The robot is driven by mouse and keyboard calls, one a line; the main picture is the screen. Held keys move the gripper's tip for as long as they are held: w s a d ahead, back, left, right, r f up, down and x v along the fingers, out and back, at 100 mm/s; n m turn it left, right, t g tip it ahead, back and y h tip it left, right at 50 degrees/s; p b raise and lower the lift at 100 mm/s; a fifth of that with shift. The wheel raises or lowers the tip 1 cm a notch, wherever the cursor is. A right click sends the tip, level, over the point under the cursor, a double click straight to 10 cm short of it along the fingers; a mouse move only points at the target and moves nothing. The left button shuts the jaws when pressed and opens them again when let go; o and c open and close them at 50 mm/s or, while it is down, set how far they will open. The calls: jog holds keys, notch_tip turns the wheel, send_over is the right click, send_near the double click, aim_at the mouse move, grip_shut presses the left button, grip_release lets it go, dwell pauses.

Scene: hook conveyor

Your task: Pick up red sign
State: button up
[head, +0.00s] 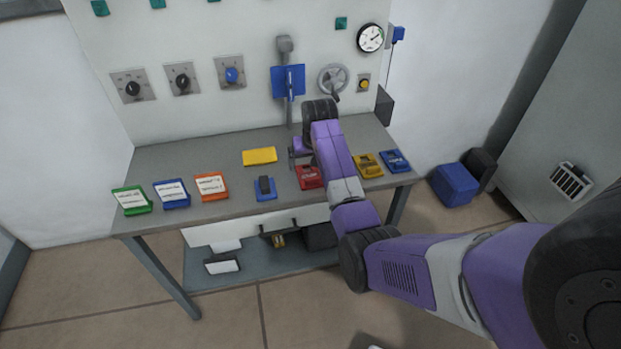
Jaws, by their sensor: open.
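A red item (309,177) lies near the front edge of the grey table (225,150), right of the table's middle. It is small in this view, and I cannot tell whether it is a sign. An orange-red framed sign (211,186) with a white printed face leans at the left part of the table. My purple arm reaches in from the right. My gripper (294,158) is open and empty, just behind and above the red item. The arm partly covers the area right of the red item. I cannot tell whether the fingers touch anything.
Green (131,200) and blue (171,194) framed signs stand at left. A yellow plate (259,156) and a blue device (265,188) lie mid-table. Yellow (368,166) and blue (395,161) items lie at right. A panel with knobs and a valve wheel (333,79) rises behind.

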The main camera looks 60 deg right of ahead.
aim_at(309, 174)
jog(key=shift+s+p+x, duration=0.1)
jog(key=shift+p+x, duration=0.1)
jog(key=shift+x, duration=1.35)
jog(key=shift+s+p+x, duration=0.15)
jog(key=shift+p+x, duration=0.05)
jog(key=shift+x, duration=1.35)
jog(key=shift+a+f, duration=0.15)
jog(key=c, duration=1.6)
notch_tip(309, 174, up, 20)
jog(key=shift+r+b, duration=0.1)
jog(key=shift+b, duration=0.75)
